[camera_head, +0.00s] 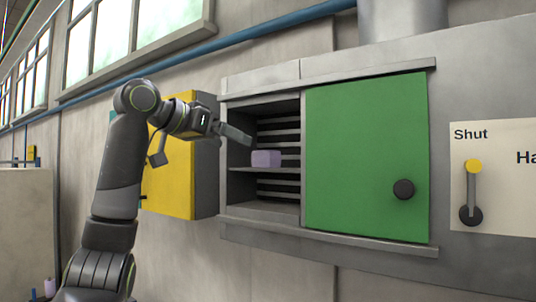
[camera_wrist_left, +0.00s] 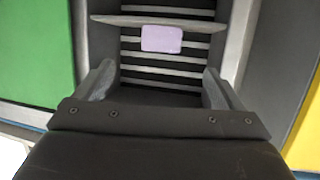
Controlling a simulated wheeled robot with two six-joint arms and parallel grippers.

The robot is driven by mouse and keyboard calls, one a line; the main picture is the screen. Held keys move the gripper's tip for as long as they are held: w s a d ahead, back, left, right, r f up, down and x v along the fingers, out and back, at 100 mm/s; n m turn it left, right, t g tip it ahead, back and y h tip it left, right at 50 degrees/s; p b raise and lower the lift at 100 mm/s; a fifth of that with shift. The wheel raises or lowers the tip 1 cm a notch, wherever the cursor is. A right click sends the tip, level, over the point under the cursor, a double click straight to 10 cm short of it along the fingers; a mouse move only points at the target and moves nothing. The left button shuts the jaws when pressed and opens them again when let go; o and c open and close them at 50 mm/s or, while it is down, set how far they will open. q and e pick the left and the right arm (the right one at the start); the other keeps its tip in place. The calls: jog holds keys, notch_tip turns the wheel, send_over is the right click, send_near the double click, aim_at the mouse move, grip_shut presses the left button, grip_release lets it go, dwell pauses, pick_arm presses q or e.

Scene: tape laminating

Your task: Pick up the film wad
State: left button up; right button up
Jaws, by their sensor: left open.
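The film wad is a small pale purple block (camera_head: 266,158) resting on a shelf (camera_head: 284,170) inside the open left part of the grey cabinet. It also shows in the left wrist view as a purple block (camera_wrist_left: 162,39), centred between the fingers and beyond their tips. My left gripper (camera_head: 243,137) is at the cabinet opening, to the left of and slightly above the wad in the head view. Its two fingers are spread apart in the left wrist view (camera_wrist_left: 158,75) with nothing between them. My right gripper is not in view.
A green door (camera_head: 365,155) with a dark knob (camera_head: 403,189) covers the cabinet's right part. Slats (camera_head: 278,133) line the back of the opening. A yellow box (camera_head: 168,170) is on the wall to the left. A lever (camera_head: 472,190) sits beside a "Shut" label at right.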

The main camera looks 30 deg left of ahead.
aim_at(260, 153)
pick_arm(q)
jog(key=p+x, duration=0.2)
jog(key=x, duration=0.4)
jog(key=shift+w+d+r+p, duration=0.1)
jog(key=shift+w+d+p, duration=0.1)
jog(key=shift+p, duration=0.1)
jog(key=p+x, duration=0.1)
jog(key=x, duration=0.2)
jog(key=shift+w, duration=0.25)
jog(key=shift+a, duration=0.1)
jog(key=shift+p, duration=0.4)
jog(key=p+x, duration=0.3)
jog(key=x, duration=0.1)
jog(key=shift+a, duration=0.1)
jog(key=shift+w+f+p, duration=0.3)
jog(key=shift+w+p, duration=0.05)
jog(key=shift+w, duration=0.1)
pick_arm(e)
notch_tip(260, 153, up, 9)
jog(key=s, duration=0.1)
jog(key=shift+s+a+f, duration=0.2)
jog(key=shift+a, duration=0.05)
